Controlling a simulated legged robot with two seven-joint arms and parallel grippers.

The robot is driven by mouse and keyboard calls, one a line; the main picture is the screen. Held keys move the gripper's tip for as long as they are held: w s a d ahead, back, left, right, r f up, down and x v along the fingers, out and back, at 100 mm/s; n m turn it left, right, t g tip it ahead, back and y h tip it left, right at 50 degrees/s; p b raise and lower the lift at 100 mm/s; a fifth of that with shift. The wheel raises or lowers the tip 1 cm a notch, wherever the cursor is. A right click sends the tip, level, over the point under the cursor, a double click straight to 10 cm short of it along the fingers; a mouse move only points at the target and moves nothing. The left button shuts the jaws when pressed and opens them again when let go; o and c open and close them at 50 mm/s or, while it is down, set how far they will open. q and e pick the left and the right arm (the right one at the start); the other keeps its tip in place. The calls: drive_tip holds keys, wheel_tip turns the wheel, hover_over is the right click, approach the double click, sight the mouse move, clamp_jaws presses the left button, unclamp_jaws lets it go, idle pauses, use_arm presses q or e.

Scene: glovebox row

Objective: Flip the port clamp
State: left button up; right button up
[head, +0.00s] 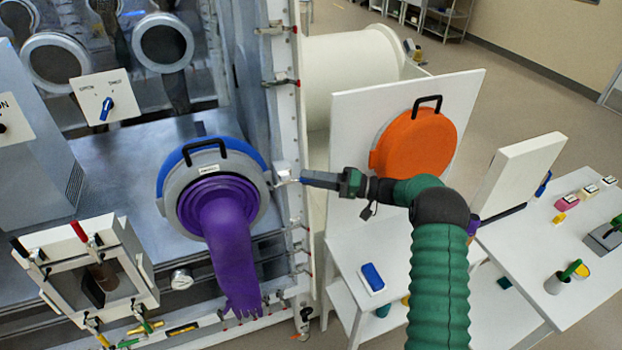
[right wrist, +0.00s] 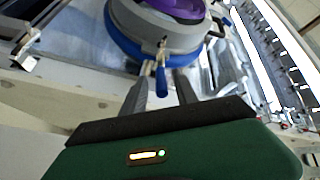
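The glove port (head: 212,190) is a round grey ring with a blue rim and a black handle, and a purple glove (head: 228,245) hangs from it. The port clamp (right wrist: 161,78) is a small metal latch with a blue-tipped lever at the ring's edge. In the right wrist view its lever points down toward my palm. My right gripper (right wrist: 163,68) is open, with one finger on each side of the lever and visible gaps. In the head view the right gripper (head: 292,181) reaches the ring's right side; the clamp is small there. My left gripper is not in view.
A white panel with an orange round cover (head: 415,143) stands right of my gripper. A white upright frame post (head: 290,120) is close beside it. A side table (head: 560,235) holds small items.

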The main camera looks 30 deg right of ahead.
drive_tip(key=shift+s, duration=0.1)
drive_tip(key=shift+s+d+f, duration=0.15)
drive_tip(key=shift+s+d, duration=0.1)
drive_tip(key=b+v, duration=0.5)
drive_tip(key=v, duration=1.1)
drive_tip(key=shift+w+d, duration=0.1)
drive_tip(key=shift+w, duration=0.05)
drive_tip(key=shift+c, duration=0.4)
